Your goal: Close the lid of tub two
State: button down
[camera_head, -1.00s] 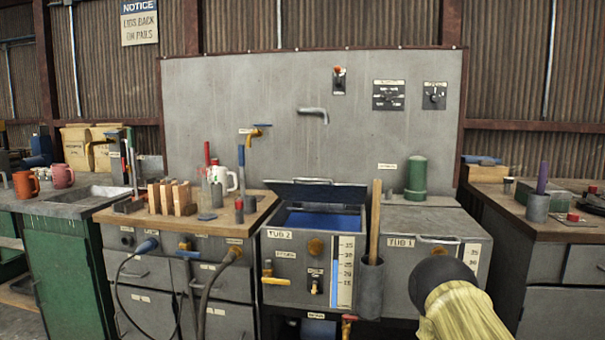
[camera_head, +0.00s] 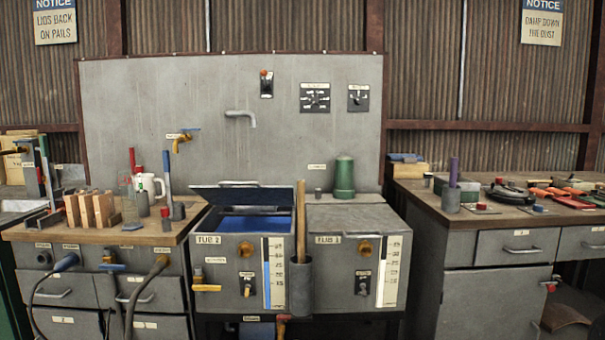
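Tub 2 (camera_head: 231,267) is the grey box left of centre, labelled TUB 2, with a scale strip on its front. Its dark lid (camera_head: 241,198) is raised at the back, with a bar handle (camera_head: 238,184) along its top. Blue shows inside the open top (camera_head: 246,225). Tub 1 (camera_head: 340,283) stands to its right with its lid (camera_head: 352,216) flat. My gripper is not in this view.
A grey holder (camera_head: 300,287) with a wooden handle (camera_head: 301,220) stands in front between the tubs. A green cylinder (camera_head: 344,178) stands behind tub 1. A yellow-handled tap (camera_head: 205,287) juts from tub 2. A cluttered bench (camera_head: 160,236) adjoins at left; another (camera_head: 470,216) is at right.

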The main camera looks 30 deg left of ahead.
aim_at(257, 195)
jog(key=z, duration=0.2)
jog(key=i, duration=1)
jog(key=u, duration=2.25)
